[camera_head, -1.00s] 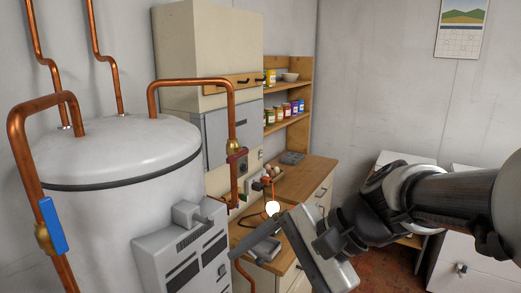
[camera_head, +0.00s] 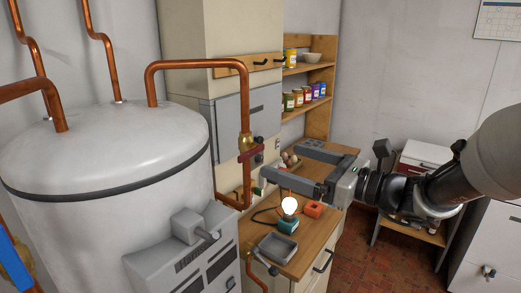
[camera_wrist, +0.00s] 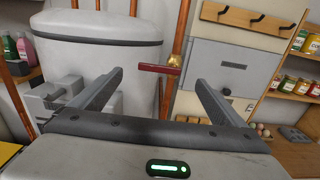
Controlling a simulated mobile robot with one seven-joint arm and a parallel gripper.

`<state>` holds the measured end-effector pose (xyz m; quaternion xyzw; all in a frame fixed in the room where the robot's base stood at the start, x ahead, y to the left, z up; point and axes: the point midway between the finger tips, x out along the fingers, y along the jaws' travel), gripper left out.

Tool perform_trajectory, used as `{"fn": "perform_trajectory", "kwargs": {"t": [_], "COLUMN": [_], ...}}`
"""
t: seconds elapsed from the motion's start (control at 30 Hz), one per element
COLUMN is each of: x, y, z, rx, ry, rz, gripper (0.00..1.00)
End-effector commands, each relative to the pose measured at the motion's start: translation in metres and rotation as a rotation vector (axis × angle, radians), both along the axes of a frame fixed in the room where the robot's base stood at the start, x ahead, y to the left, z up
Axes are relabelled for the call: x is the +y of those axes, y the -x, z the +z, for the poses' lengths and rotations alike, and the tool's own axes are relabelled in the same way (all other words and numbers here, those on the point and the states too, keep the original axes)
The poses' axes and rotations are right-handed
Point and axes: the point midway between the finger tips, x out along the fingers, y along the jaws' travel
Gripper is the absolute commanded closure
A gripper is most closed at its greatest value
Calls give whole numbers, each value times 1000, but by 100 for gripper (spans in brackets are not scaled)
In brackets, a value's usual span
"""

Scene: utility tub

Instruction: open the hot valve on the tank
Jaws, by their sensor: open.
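The hot valve has a red handle (camera_head: 251,154) on a brass body (camera_head: 245,141), on the copper pipe to the right of the white tank (camera_head: 110,150). The handle lies crosswise to the pipe. My gripper (camera_head: 285,161) is open and empty, its fingers pointing left toward the valve, apart from it. In the wrist view the red handle (camera_wrist: 160,69) shows in the gap between the fingertips of my gripper (camera_wrist: 158,78), beyond them. The brass body (camera_wrist: 178,60) is at the handle's right end. A blue handle (camera_head: 15,262) shows at the left edge.
A grey control box (camera_head: 185,255) with a protruding knob stands in front of the tank. A grey panel (camera_head: 228,125) is behind the pipe.

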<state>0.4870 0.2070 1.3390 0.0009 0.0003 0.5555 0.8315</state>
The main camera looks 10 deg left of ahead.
Motion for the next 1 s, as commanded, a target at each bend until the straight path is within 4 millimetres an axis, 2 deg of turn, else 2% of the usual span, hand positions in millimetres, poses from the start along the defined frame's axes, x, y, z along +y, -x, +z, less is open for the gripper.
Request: {"fn": "perform_trajectory", "kwargs": {"t": [0.03, 0.2, 0.4, 0.6, 0.87, 1.0], "x": [12, 45, 72, 83, 83, 83], "y": [-4, -18, -29, -34, -34, -34], "z": [1, 1, 1, 0, 0, 0], "rx": [1, 0, -1, -1, -1, -1], "ry": [0, 1, 0, 1, 1, 2], "rz": [5, 4, 2, 1, 0, 0], "gripper": [5, 5, 5, 5, 5, 29]}}
